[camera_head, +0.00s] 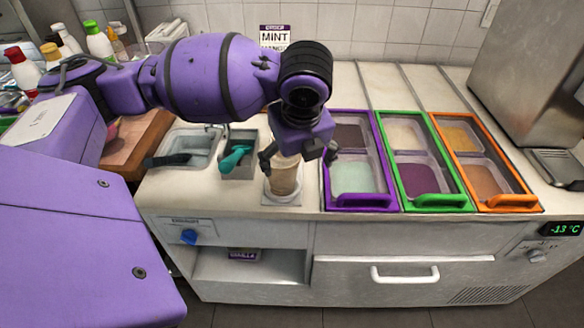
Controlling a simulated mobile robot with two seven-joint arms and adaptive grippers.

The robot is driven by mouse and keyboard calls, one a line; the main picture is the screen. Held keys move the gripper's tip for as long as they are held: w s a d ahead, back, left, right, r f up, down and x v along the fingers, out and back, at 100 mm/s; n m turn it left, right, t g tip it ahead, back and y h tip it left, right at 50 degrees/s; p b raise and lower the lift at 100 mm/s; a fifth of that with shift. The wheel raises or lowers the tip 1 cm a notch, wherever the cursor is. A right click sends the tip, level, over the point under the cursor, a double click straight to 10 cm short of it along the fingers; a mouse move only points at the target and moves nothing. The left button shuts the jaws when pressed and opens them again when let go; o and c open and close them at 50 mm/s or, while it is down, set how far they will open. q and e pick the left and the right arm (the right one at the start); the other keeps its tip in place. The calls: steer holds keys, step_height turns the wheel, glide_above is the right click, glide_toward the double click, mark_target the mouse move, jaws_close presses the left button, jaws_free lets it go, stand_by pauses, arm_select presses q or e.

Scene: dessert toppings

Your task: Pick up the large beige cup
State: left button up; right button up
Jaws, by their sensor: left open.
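The large beige cup (283,180) stands upright on the counter, on a small pale square base, left of the purple-framed bin. My left gripper (299,157) is open, with one finger at the left and one at the right of the cup's upper part. The gripper hides the cup's rim. I cannot tell whether the fingers touch the cup. My right gripper is not in view.
Purple (362,202), green (436,200) and orange (508,202) framed topping bins lie right of the cup. A teal scoop (234,157) sits in a small well to the left, beside a sink (184,148). A MINT sign (275,37) stands behind my arm.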

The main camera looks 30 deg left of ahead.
mark_target(280, 157)
arm_select(q)
steer(key=shift+m+y, duration=0.3)
steer(key=shift+y, duration=0.3)
steer(key=a+f, duration=0.1)
steer(key=w+a+f, duration=0.1)
steer(key=a, duration=0.1)
steer(key=a+f+b, duration=0.1)
steer(key=a, duration=0.1)
steer(key=shift+w+a+f, duration=0.15)
steer(key=shift+w+f, duration=0.1)
steer(key=shift+w, duration=0.1)
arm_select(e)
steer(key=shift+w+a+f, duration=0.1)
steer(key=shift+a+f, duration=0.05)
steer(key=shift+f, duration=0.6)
arm_select(q)
steer(key=shift+c, duration=0.3)
steer(key=c, duration=1)
